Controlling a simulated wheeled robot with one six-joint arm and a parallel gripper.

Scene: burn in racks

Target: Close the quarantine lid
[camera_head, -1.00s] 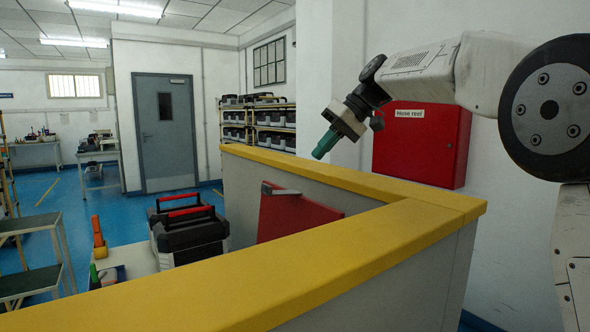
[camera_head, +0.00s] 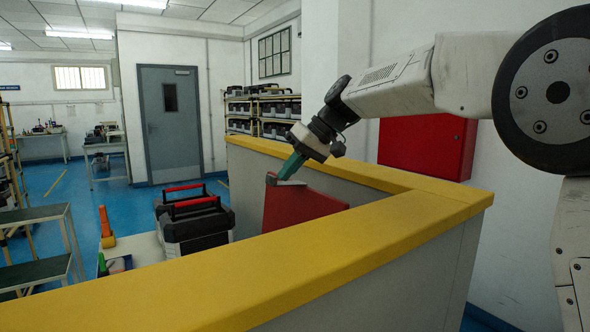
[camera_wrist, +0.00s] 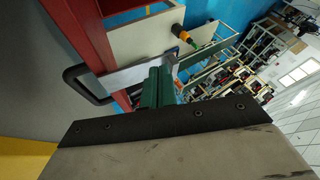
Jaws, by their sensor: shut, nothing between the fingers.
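The red lid (camera_head: 300,207) stands raised and tilted behind the yellow-topped wall, with its lower part hidden. A grey bar (camera_head: 290,182) runs by its upper left corner. My gripper (camera_head: 290,168) is shut and empty, its green fingers pointing down at that corner. The fingertips look very close to the bar; I cannot tell if they touch. In the wrist view, my green fingers (camera_wrist: 158,88) are together beside a pale grey bar (camera_wrist: 125,79). Red panel edges (camera_wrist: 82,30) lie to their left.
The yellow-topped wall (camera_head: 250,268) runs across the front and turns the corner at right. A black case with red handles (camera_head: 195,220) stands left of the lid. A red hose reel box (camera_head: 425,147) hangs behind my arm. An orange object (camera_head: 105,225) is further left.

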